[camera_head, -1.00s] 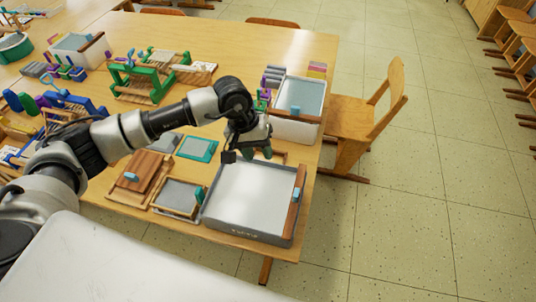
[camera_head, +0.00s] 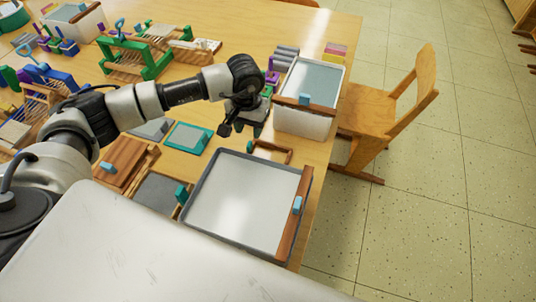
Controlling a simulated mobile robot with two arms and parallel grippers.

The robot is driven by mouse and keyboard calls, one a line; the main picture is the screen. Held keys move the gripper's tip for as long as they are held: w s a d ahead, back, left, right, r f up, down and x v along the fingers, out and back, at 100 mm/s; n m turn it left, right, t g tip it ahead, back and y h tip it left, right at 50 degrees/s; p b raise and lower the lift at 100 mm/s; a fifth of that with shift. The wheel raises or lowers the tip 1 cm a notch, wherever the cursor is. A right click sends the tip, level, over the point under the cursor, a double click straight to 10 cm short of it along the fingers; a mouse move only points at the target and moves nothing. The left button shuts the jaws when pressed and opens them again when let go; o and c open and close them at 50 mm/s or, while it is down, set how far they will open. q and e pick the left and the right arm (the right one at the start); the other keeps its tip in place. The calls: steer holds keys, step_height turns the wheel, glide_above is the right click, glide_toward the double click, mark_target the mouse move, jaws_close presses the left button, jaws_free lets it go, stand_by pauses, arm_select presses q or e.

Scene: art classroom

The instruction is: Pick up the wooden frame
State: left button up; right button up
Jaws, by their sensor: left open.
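A small wooden frame (camera_head: 289,155) lies on the table just behind the large grey tray, with a small green piece at its left end. A second wooden-edged frame with a grey mesh and green handle (camera_head: 160,192) lies left of the tray, partly hidden by my white body. My left gripper (camera_head: 242,129) is open and empty, pointing down over the table behind and slightly left of the small wooden frame. It appears apart from it. My right gripper is not in view.
The grey tray (camera_head: 190,210) holds a pale sheet, with a wooden bar on its right rim. A white water tub (camera_head: 300,122) stands behind right. A teal-edged panel (camera_head: 184,140) and a brown board (camera_head: 123,160) lie left. A wooden chair (camera_head: 370,115) stands beside the table.

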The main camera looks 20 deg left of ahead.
mark_target(249, 143)
arm_select(q)
steer(key=f, duration=0.3)
steer(key=shift+s+f, duration=0.1)
steer(key=shift+s, duration=0.1)
steer(key=shift+w+a+f+p, duration=0.15)
steer(key=shift+f+p, duration=0.25)
steer(key=shift+f, duration=1)
steer(key=shift+w+a+f+p, duration=0.15)
steer(key=shift+f+p, duration=0.2)
steer(key=shift+f, duration=1)
steer(key=shift+c, duration=0.4)
jaws_close()
